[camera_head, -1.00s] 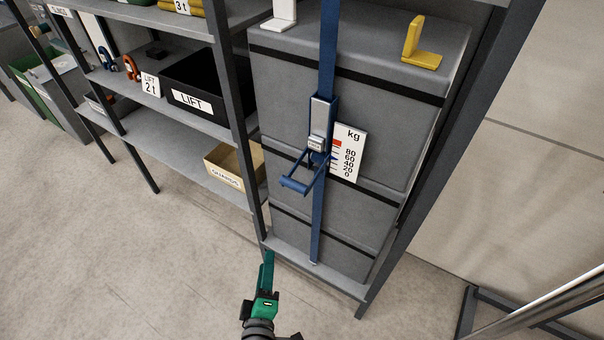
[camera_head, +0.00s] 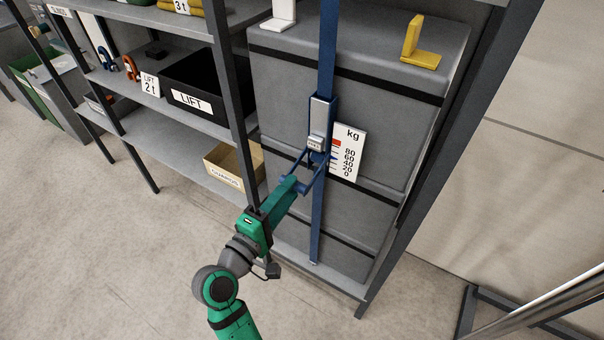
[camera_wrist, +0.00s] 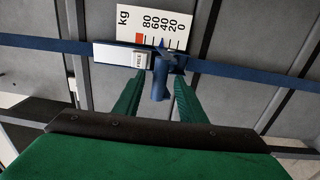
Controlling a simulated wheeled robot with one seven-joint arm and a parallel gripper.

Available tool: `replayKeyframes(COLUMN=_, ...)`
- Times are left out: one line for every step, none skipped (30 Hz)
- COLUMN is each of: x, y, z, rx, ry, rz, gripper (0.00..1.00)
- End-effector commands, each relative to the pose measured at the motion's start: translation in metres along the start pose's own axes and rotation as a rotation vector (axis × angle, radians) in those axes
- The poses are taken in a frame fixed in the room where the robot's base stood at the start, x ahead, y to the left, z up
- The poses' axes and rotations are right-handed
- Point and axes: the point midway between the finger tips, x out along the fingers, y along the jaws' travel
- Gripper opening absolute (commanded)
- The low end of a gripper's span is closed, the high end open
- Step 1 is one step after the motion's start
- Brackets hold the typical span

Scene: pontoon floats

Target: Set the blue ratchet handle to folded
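The blue ratchet handle (camera_head: 319,176) sticks out and down from the ratchet on the blue strap in the head view. In the wrist view its end (camera_wrist: 160,83) shows between my two green fingers. My gripper (camera_head: 296,184) is at the outer end of the handle in the head view. In the wrist view its fingers (camera_wrist: 160,90) stand apart on either side of the handle, with a gap showing at each side. The ratchet body (camera_head: 318,126) carries a small light label block and shows in the wrist view too (camera_wrist: 122,55).
The blue strap (camera_head: 328,50) runs down the front of strapped grey floats (camera_head: 285,90). A white kg scale card (camera_head: 347,153) is beside the ratchet. A dark rack post (camera_head: 232,90) and shelves with a cardboard box (camera_head: 222,166) stand to the left. The floor in front is open.

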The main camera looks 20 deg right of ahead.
Motion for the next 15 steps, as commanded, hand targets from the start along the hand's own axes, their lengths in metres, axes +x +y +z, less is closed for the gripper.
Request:
replayKeyframes(x=0.011, y=0.001, z=0.001, rx=0.001, ry=-0.003, rz=0.001, gripper=0.37)
replayKeyframes(x=0.016, y=0.001, z=0.001, rx=0.001, ry=-0.004, rz=0.001, gripper=0.37)
replayKeyframes(x=0.023, y=0.001, z=0.001, rx=0.0, ry=-0.003, rz=0.001, gripper=0.37)
replayKeyframes(x=0.028, y=0.0, z=0.001, rx=0.0, ry=-0.002, rz=0.001, gripper=0.37)
replayKeyframes(x=0.033, y=0.0, z=0.001, rx=0.0, ry=-0.002, rz=0.001, gripper=0.37)
replayKeyframes(x=0.039, y=0.0, z=0.001, rx=0.0, ry=-0.003, rz=0.0, gripper=0.37)
replayKeyframes(x=0.043, y=0.0, z=0.001, rx=0.001, ry=-0.002, rz=0.0, gripper=0.37)
replayKeyframes(x=0.047, y=0.0, z=0.0, rx=0.001, ry=-0.001, rz=0.001, gripper=0.37)
replayKeyframes(x=0.052, y=0.0, z=0.0, rx=0.001, ry=-0.001, rz=0.0, gripper=0.37)
replayKeyframes(x=0.055, y=0.0, z=0.0, rx=0.0, ry=-0.001, rz=0.0, gripper=0.37)
replayKeyframes(x=0.058, y=0.0, z=0.0, rx=0.001, ry=-0.001, rz=0.0, gripper=0.37)
replayKeyframes(x=0.061, y=0.0, z=0.0, rx=0.001, ry=0.0, rz=0.0, gripper=0.37)
replayKeyframes(x=0.063, y=0.0, z=0.0, rx=0.001, ry=0.001, rz=0.0, gripper=0.37)
replayKeyframes(x=0.065, y=0.0, z=0.0, rx=0.001, ry=0.001, rz=0.001, gripper=0.37)
replayKeyframes(x=0.067, y=0.0, z=0.0, rx=0.001, ry=0.001, rz=0.001, gripper=0.37)
